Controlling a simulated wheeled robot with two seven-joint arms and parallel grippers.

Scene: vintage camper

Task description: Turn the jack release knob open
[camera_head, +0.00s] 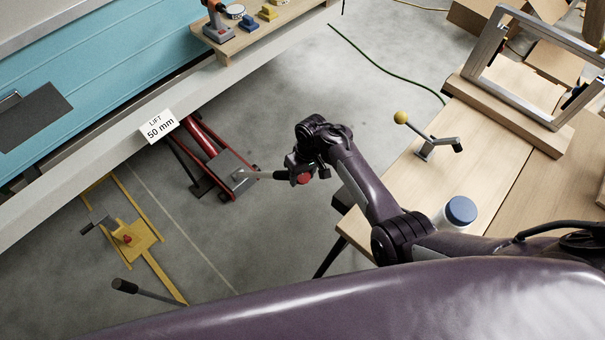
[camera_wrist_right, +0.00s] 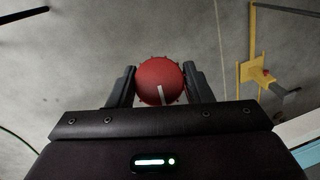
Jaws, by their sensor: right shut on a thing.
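The jack release knob (camera_head: 303,178) is red and round, at the near end of a grey bar that runs from the red floor jack (camera_head: 228,170). The jack reaches under the camper's pale side rail. My right gripper (camera_head: 305,168) is at the knob. In the right wrist view, the ribbed knob (camera_wrist_right: 160,80) sits between the two fingers of my right gripper (camera_wrist_right: 160,86), which is shut on it. A white mark on the knob's face points down, slightly right. My left gripper is not in view.
A yellow stand (camera_head: 139,247) with a dark handle is on the floor at left. A wooden bench (camera_head: 485,150) at right holds a blue-lidded jar (camera_head: 461,211) and a yellow-ball lever (camera_head: 432,138). A sign reading "LIFT 50 mm" (camera_head: 159,126) is on the rail.

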